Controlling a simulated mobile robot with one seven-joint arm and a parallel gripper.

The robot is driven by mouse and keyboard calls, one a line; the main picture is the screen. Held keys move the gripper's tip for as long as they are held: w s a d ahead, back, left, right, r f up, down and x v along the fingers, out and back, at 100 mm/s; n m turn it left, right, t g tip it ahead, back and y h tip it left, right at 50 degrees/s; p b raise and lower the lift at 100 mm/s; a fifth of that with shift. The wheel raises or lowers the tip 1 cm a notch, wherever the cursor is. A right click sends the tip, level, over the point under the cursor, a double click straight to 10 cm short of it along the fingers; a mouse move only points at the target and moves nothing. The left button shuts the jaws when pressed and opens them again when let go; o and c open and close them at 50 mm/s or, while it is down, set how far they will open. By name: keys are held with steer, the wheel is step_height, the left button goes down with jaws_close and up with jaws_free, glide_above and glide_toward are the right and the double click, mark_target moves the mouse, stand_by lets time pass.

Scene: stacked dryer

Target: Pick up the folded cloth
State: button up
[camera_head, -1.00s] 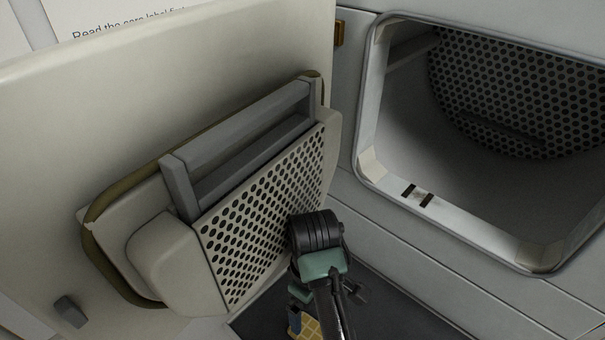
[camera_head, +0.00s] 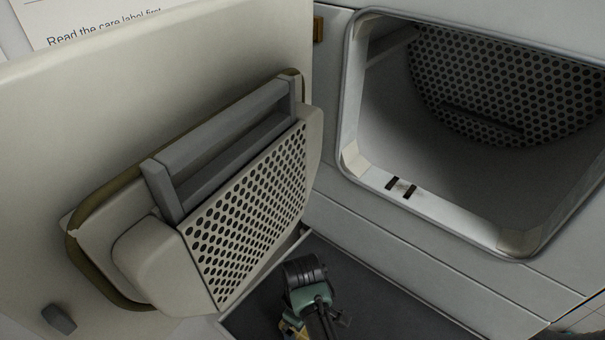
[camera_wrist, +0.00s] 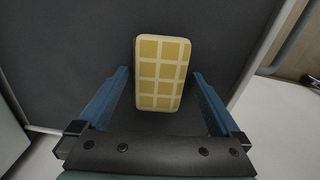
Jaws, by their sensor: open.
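The folded cloth (camera_wrist: 162,73) is a yellow, rounded rectangle with a pale grid pattern. In the wrist view it lies on a dark grey surface, between and ahead of the two blue fingers of my gripper (camera_wrist: 160,76). The fingers are spread, with a gap on each side of the cloth, and hold nothing. In the head view only a small yellow bit of the cloth (camera_head: 291,329) shows at the bottom edge, mostly hidden by my arm.
An open dryer door (camera_head: 150,75) with a perforated lint panel (camera_head: 250,215) stands left of my arm. The dryer opening (camera_head: 470,220) with its perforated back is at the upper right. The dark surface (camera_head: 390,300) right of my arm is clear.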

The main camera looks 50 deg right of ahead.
steer(key=c, duration=1.3)
steer(key=shift+r, duration=0.2)
steer(key=shift+r, duration=0.3)
step_height(320, 180, up, 2)
steer(key=shift+w+b, duration=0.1)
steer(key=shift+b, duration=0.2)
steer(key=shift+s+a+r, duration=0.2)
steer(key=shift+s+a, duration=0.15)
steer(key=shift+s, duration=0.2)
steer(key=s+a, duration=0.3)
steer(key=s, duration=0.1)
steer(key=s+a+b, duration=0.1)
steer(key=s+a, duration=0.2)
steer(key=s, duration=0.2)
steer(key=s+a+b, duration=0.1)
steer(key=s+a, duration=0.2)
steer(key=s, duration=0.2)
steer(key=shift+a+r, duration=0.1)
